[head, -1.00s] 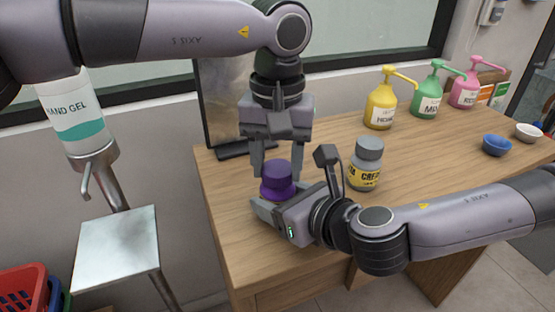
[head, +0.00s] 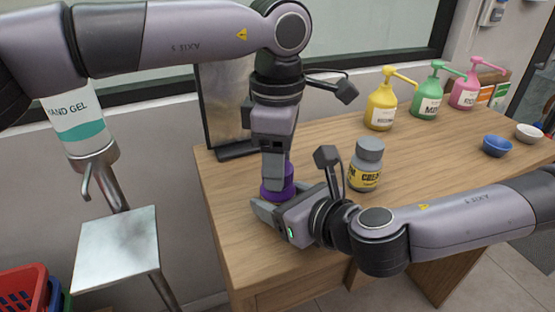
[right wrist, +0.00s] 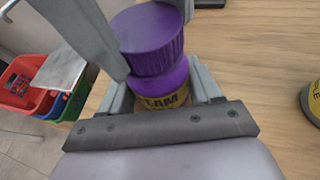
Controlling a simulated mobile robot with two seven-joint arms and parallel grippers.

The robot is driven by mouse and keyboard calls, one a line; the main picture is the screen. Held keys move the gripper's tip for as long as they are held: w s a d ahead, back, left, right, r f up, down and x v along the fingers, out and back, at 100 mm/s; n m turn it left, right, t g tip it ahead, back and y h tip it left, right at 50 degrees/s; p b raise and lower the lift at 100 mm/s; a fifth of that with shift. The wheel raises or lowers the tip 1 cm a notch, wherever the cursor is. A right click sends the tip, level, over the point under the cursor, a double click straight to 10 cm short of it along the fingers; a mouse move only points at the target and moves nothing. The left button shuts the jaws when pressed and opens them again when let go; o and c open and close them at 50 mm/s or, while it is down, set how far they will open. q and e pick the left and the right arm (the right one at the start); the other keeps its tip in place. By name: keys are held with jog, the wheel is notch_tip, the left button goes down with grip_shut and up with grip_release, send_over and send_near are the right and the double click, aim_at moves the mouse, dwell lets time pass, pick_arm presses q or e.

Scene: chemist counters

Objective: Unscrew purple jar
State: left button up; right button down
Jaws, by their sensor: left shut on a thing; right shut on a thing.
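The purple jar (head: 277,192) stands upright on the wooden counter near its left end. In the right wrist view it shows a ribbed purple lid (right wrist: 152,38) above a purple body with a yellow label (right wrist: 162,101). My left gripper (head: 273,182) comes down from above and is shut on the lid; its fingers partly hide the lid in the head view. My right gripper (head: 264,212) lies low from the right and is shut around the jar's body. In the right wrist view, the lid looks a little tilted relative to the body.
A grey-lidded jar with a yellow label (head: 366,168) stands just right of my right gripper. Yellow (head: 382,108), green (head: 428,98) and pink (head: 465,92) pump bottles stand at the back right, with blue (head: 496,146) and white (head: 529,133) bowls nearby. A metal panel (head: 226,105) stands behind.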

pick_arm(q)
jog(key=n, duration=0.4)
jog(key=shift+n, duration=0.4)
jog(key=n, duration=0.4)
jog(key=shift+n, duration=0.3)
jog(key=n, duration=0.4)
jog(key=shift+r, duration=0.1)
jog(key=n, duration=1.5)
jog(key=shift+n, duration=0.4)
jog(key=n, duration=0.4)
jog(key=shift+r, duration=0.1)
